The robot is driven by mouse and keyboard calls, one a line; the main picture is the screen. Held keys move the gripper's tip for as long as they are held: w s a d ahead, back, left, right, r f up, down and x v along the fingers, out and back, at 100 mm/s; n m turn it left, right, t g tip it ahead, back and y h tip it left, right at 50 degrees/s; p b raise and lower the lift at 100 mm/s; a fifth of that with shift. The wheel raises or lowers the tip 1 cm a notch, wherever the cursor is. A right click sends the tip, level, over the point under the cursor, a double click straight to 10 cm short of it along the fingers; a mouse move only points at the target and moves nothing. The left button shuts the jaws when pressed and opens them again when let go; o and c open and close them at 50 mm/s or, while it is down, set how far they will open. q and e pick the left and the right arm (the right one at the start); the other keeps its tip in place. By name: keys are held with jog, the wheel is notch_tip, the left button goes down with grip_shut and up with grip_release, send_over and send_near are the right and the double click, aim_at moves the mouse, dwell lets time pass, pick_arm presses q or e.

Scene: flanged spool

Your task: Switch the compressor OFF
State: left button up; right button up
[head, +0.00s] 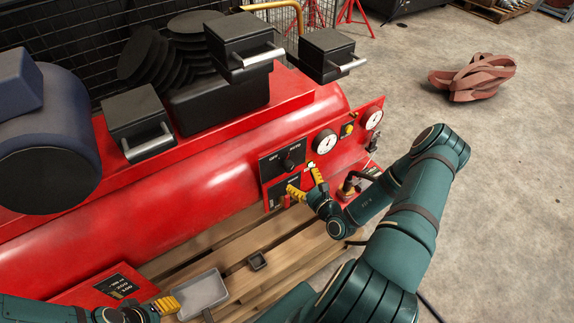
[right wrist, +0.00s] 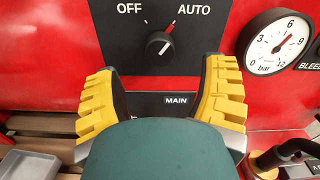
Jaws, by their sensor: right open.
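The red compressor (head: 225,165) lies along the left and middle of the head view. Its black switch plate (head: 268,165) carries a rotary knob (head: 287,163), also in the right wrist view (right wrist: 159,44). The knob's white pointer slants up and right toward AUTO, away from OFF. My right gripper (head: 301,178) is open and empty in front of the panel. In the right wrist view its yellow fingers (right wrist: 163,65) stand apart, with the knob above and between them in the picture. My left gripper (head: 163,306) is partly visible at the bottom left; its opening is unclear.
A pressure gauge (head: 326,142) sits right of the knob, with a yellow button (head: 348,129) and another gauge (head: 373,119) beyond. A MAIN label (right wrist: 176,100) is below the knob. A grey tray-like piece (head: 203,291) lies near my left gripper. Brass fittings (head: 348,188) stand beside my right gripper.

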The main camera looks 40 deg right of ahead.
aim_at(291, 168)
jog(key=w, duration=0.2)
jog(key=w+b, duration=0.1)
jog(key=w, duration=0.2)
jog(key=w+d, duration=0.1)
jog(key=w, duration=0.2)
jog(key=shift+w, duration=0.25)
jog(key=c, duration=1.2)
jog(key=shift+a, duration=0.1)
